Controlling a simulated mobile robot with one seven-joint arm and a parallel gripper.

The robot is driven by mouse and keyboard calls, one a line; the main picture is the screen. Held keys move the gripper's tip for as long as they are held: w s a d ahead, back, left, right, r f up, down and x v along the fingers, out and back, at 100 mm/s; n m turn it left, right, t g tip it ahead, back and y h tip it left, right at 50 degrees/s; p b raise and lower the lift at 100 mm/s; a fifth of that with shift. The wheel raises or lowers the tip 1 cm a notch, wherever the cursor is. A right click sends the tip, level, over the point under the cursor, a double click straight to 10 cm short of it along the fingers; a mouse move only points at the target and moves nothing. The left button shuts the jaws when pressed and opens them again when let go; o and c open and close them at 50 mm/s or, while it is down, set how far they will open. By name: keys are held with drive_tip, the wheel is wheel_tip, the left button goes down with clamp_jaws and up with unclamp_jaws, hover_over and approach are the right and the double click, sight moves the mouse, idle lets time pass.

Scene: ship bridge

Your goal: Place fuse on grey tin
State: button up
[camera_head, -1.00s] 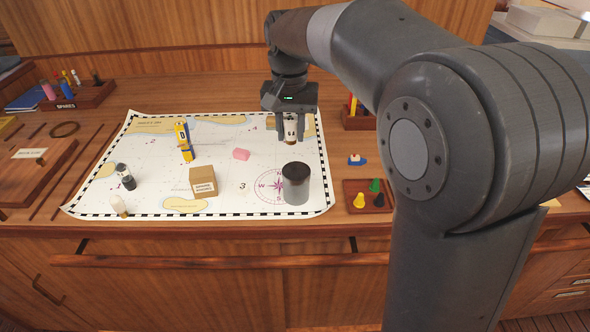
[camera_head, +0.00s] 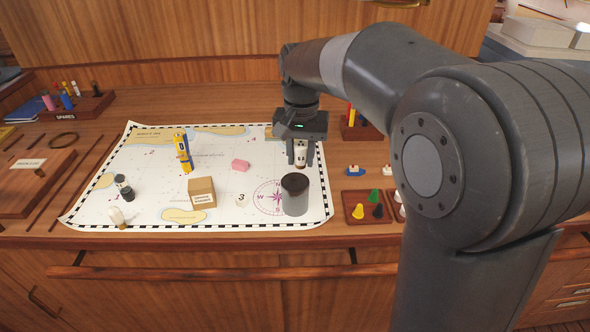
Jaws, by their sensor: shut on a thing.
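The grey tin (camera_head: 295,196) is a dark-topped cylinder standing upright at the lower right of the chart. My gripper (camera_head: 300,156) points down just above and behind the tin. It is shut on a small pale cylinder, the fuse (camera_head: 301,152), which hangs upright between the fingers. The fuse's lower end is close to the tin's top edge in this view. I cannot tell whether they touch, but the fuse seems to be behind the tin's top.
The chart (camera_head: 150,165) also carries a cardboard box (camera_head: 202,192), a pink block (camera_head: 240,164), a yellow-blue tool (camera_head: 184,152), a dark jar (camera_head: 124,187) and a white bulb (camera_head: 117,217). A tray of coloured pawns (camera_head: 354,197) lies right of the tin.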

sight(296, 144)
drive_tip(key=shift+w+a+f, duration=0.2)
drive_tip(key=shift+a+f, duration=0.25)
drive_tip(key=shift+a, duration=0.2)
drive_tip(key=shift+f, duration=1.95)
drive_tip(key=shift+f, duration=0.15)
drive_tip(key=o, duration=1)
wheel_tip(296, 144, up, 12)
drive_tip(key=shift+f, duration=0.2)
drive_tip(key=shift+s+d+r, duration=0.1)
drive_tip(key=shift+r, duration=0.3)
